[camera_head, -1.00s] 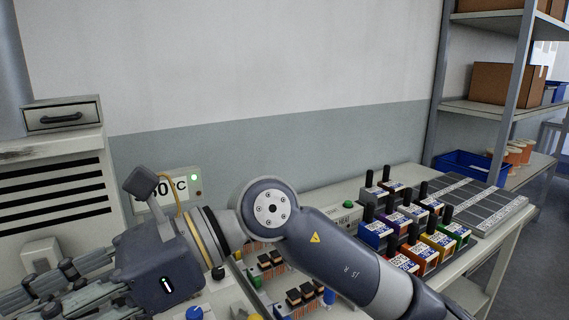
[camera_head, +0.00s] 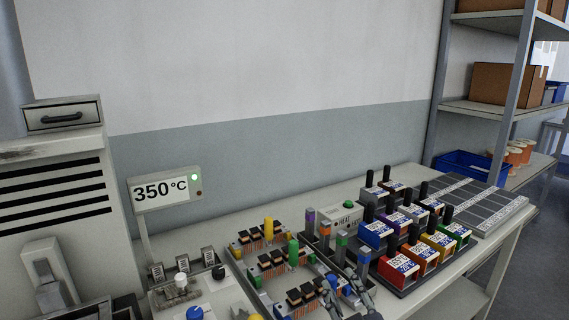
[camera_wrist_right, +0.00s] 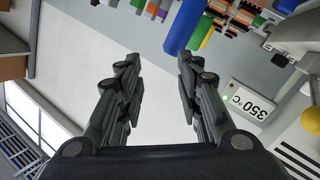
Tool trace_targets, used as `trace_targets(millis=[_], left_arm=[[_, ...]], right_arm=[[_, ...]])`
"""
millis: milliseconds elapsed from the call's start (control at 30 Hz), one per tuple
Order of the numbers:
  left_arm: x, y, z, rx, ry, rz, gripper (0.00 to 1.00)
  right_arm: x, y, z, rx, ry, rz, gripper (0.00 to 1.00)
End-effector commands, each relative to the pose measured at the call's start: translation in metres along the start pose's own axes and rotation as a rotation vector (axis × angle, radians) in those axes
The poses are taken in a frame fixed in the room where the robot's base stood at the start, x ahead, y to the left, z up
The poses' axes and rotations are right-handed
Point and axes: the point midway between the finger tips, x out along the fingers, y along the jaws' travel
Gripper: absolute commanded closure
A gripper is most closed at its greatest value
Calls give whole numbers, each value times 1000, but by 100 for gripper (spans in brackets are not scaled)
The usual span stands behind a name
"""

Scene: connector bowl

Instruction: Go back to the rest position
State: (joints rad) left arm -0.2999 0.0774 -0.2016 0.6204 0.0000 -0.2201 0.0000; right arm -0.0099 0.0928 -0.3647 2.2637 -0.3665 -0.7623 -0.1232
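My right gripper (camera_head: 350,287) shows at the bottom of the head view, in front of the connector racks. In the right wrist view my right gripper (camera_wrist_right: 160,70) has its two fingers wide apart, with nothing between them. A blue cylinder (camera_wrist_right: 184,27) shows beyond the fingertips there, apart from them as far as I can tell. My left gripper is not in view.
Several coloured labelled boxes (camera_head: 400,264) stand to the right, before a grey compartment tray (camera_head: 488,205). A 350°C display (camera_head: 163,190) and a machine (camera_head: 62,195) stand left.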

Motion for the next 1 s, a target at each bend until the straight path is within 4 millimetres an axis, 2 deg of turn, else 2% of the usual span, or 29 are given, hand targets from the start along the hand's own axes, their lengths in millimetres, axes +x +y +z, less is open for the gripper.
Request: trace_targets(millis=[33, 100, 167, 200, 300, 400, 500, 667, 700, 867, 1000], left_arm=[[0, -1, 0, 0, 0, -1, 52], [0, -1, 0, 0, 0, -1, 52], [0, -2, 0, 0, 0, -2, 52], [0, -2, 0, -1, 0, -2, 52], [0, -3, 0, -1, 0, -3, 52], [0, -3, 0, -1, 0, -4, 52], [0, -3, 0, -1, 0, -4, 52], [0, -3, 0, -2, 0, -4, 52], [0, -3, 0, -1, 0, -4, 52], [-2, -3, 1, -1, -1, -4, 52], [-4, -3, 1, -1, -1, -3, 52]], right_arm=[[-14, -7, 38, 44, -113, -30, 67], [-36, -17, 86, 104, -269, -73, 67], [-60, -27, 124, 152, -402, -108, 67], [-78, -33, 146, 181, -487, -133, 67], [-124, -48, 192, 243, -678, -184, 67], [-168, -59, 223, 288, -836, -228, 67], [-209, -68, 245, 324, -972, -265, 67], [-272, -78, 267, 367, -1165, -318, 67], [-277, -82, 274, 371, -1189, -326, 67], [-261, -102, 309, 367, -1197, -331, 67], [-254, -122, 346, 364, -1212, -338, 67]])
